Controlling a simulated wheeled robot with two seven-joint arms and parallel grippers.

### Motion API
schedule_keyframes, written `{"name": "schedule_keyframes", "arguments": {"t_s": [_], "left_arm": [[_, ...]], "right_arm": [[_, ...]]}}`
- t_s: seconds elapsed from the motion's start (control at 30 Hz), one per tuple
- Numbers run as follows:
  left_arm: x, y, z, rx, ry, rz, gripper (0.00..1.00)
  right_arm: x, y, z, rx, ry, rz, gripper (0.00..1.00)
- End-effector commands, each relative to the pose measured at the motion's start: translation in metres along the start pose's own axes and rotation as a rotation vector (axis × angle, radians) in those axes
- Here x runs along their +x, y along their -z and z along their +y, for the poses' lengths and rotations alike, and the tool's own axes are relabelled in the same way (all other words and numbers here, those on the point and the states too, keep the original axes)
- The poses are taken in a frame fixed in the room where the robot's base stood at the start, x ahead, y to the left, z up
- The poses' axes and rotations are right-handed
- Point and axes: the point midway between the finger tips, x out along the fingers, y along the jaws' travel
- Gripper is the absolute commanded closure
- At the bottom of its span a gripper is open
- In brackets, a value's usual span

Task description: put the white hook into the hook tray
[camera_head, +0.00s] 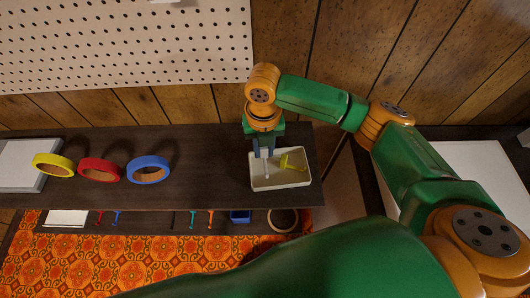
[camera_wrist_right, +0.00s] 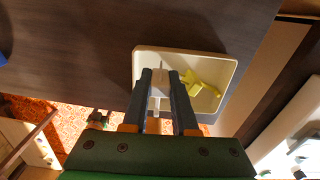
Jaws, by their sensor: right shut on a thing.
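The hook tray (camera_head: 296,183) is a pale, shallow box at the right end of the dark shelf; it also shows in the right wrist view (camera_wrist_right: 231,72). My right gripper (camera_head: 264,152) points down over the left part of the tray. It is shut on the white hook (camera_wrist_right: 157,88), which sits between the two fingers in the right wrist view. In the head view the white hook (camera_head: 266,163) shows just below the fingertips, inside the tray's outline. I cannot tell whether it touches the tray floor. A yellow hook (camera_head: 290,162) lies in the tray, right of the white one. My left gripper is out of view.
Yellow (camera_head: 53,165), red (camera_head: 99,169) and blue (camera_head: 148,169) rings stand on the shelf at the left. The shelf (camera_head: 205,178) is clear between the blue ring and the tray. A pegboard (camera_head: 120,40) hangs on the wall behind. Several small items show below the shelf's front edge.

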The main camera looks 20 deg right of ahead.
Motion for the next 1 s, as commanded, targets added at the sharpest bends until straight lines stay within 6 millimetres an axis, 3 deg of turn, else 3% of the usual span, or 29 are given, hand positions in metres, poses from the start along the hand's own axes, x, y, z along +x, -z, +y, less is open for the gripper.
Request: {"name": "schedule_keyframes", "arguments": {"t_s": [0.2,0.53,0.57,0.6,0.87,1.0], "left_arm": [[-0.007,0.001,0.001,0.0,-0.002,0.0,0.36],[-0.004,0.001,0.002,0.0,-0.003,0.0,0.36],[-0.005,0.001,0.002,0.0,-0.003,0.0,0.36],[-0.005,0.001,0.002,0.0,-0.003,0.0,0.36],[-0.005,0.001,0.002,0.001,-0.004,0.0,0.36],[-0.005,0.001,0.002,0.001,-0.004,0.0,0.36]], "right_arm": [[0.032,-0.002,-0.002,0.0,0.002,0.0,1.0],[0.037,-0.001,-0.001,0.0,0.002,0.0,1.0],[0.036,-0.002,-0.001,0.0,0.001,0.0,0.66],[0.036,-0.002,-0.001,0.0,0.001,0.0,0.61],[0.035,-0.002,-0.001,0.0,0.001,0.0,0.61],[0.017,-0.002,0.0,-0.001,-0.002,-0.003,0.61]]}}
